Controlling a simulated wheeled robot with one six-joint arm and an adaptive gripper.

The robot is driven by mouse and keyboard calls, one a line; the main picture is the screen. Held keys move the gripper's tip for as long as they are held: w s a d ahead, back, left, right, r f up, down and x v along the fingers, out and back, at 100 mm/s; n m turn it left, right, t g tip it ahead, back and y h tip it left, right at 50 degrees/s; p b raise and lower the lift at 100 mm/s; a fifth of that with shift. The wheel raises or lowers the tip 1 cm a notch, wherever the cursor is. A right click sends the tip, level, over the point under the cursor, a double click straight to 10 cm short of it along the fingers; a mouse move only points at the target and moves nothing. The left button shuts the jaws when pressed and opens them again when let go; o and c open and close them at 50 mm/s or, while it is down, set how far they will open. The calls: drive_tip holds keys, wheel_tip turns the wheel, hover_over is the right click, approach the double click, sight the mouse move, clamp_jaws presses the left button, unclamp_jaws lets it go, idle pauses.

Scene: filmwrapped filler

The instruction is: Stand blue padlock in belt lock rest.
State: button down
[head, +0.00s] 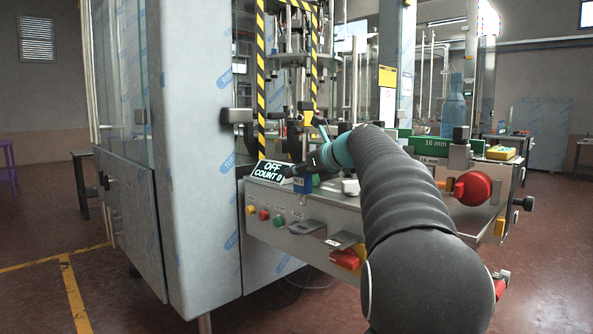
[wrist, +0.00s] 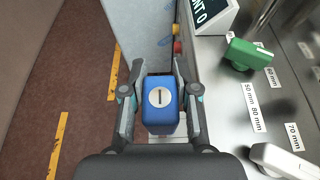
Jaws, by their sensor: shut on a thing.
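The blue padlock (wrist: 160,115) is between the two fingers of my gripper (wrist: 160,92) in the wrist view, its flat face with a pale round disc and a dark bar toward the camera. Two grey shelf-like brackets, one on the left (head: 307,227) and one with a small label (head: 341,240), stick out of the panel's front. I cannot tell which is the belt lock rest.
An OFF / COUNT 0 display (head: 271,176) stands beside my gripper. Coloured buttons (head: 264,215) and a red switch (head: 346,259) are on the panel front. A green knob (wrist: 250,54) and a white handle (wrist: 283,160) are on the metal deck. Left of the padlock is open floor.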

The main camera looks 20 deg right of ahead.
drive_tip(key=shift+f+b, duration=2.35)
drive_tip(key=shift+f, duration=2)
drive_tip(key=shift+f, duration=0.35)
drive_tip(key=c, duration=0.8)
unclamp_jaws()
drive_tip(key=v, duration=1.2)
